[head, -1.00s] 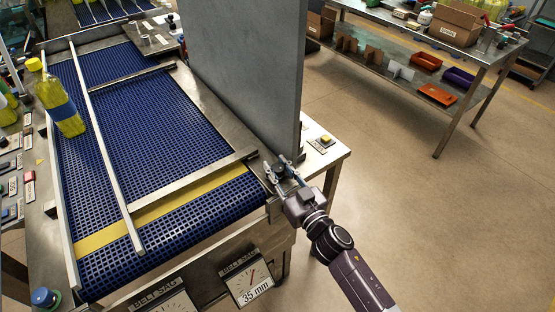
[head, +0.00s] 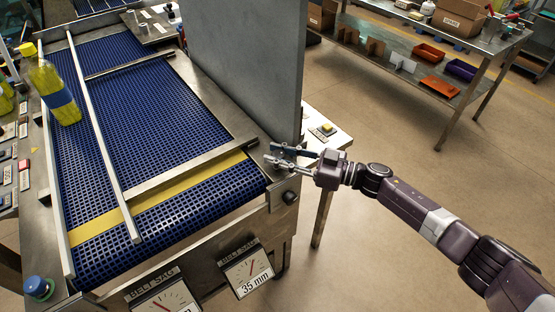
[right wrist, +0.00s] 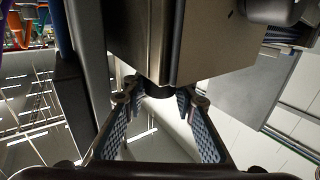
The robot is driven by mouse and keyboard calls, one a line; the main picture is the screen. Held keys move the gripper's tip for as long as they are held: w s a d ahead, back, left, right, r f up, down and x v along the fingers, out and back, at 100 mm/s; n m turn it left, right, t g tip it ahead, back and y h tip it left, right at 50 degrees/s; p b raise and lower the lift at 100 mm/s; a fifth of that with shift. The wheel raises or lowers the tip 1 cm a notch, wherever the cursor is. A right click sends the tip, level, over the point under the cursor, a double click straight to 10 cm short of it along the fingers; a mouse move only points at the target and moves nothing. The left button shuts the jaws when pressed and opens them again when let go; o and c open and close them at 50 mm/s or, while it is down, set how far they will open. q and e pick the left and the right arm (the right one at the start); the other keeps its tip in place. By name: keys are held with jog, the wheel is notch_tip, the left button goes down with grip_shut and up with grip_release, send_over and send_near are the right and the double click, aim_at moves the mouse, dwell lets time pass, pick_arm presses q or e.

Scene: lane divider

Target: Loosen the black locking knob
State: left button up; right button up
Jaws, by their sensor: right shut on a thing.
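The black locking knob (right wrist: 158,91) shows in the right wrist view as a short dark stub below a metal block (right wrist: 165,45). It sits between the two blue-padded fingertips of my right gripper (right wrist: 160,97), which is shut on it. In the head view my right gripper (head: 272,155) reaches in from the right to the end of the divider's metal crossbar (head: 195,174), beside the blue belt. The gripped knob is mostly hidden there by the fingers. My left gripper is not in view.
A second dark knob (head: 290,197) sits on the conveyor's end face. A grey upright panel (head: 250,65) stands behind the gripper. A yellow bottle (head: 55,92) leans at the left. One belt sag gauge (head: 247,273) reads 35 mm. The floor at right is open.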

jog(key=shift+f+g, duration=0.1)
jog(key=shift+g, duration=0.2)
jog(key=o, duration=0.9)
jog(key=shift+d, duration=0.1)
jog(key=v, duration=1.2)
jog(key=shift+f, duration=0.1)
jog(key=shift+o, duration=0.2)
